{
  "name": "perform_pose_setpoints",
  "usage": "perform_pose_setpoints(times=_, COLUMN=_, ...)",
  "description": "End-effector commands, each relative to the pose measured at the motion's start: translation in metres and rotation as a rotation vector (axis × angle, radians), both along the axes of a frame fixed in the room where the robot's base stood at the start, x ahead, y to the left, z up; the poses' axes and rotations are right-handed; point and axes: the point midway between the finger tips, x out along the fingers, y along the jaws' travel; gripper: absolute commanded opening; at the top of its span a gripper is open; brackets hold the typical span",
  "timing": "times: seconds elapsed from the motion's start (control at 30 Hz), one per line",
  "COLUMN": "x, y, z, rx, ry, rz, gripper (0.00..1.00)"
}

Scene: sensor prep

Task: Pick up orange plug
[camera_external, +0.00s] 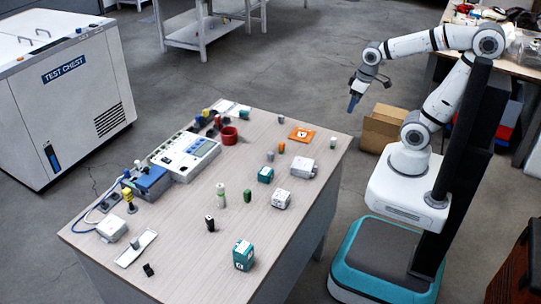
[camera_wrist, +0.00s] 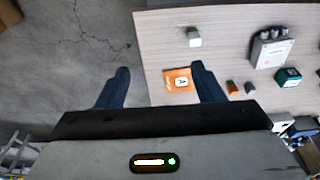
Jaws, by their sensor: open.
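A small orange plug (camera_external: 281,147) stands on the right part of the wooden table in the external view. It also shows in the wrist view (camera_wrist: 232,88), right of my gripper's right finger. A flat orange square with a white mark (camera_external: 302,134) lies near it; in the wrist view this square (camera_wrist: 178,80) shows between my fingers, lower down on the table. My gripper (camera_external: 354,103) hangs in the air off the table's far right edge, pointing down. In the wrist view my gripper (camera_wrist: 160,70) is open, with two dark fingers wide apart and nothing held.
Near the plug are a small grey-green piece (camera_external: 270,156), a teal box (camera_external: 265,174) and a grey connector box (camera_external: 303,167). A red cup (camera_external: 229,135) and a white instrument (camera_external: 185,155) stand further left. A cardboard box (camera_external: 384,128) sits on the floor.

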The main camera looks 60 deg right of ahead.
Motion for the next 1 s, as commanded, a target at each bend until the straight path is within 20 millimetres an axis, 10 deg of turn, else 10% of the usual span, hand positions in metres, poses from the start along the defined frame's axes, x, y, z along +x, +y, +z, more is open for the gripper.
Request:
perform_pose_setpoints(times=0.57, x=0.014, y=0.006, z=0.004, rx=0.004, ry=0.014, rz=0.004, gripper=0.45)
perform_pose_setpoints(times=1.0, x=0.14, y=0.093, z=-0.008, rx=0.018, ry=0.13, rz=0.006, gripper=0.45)
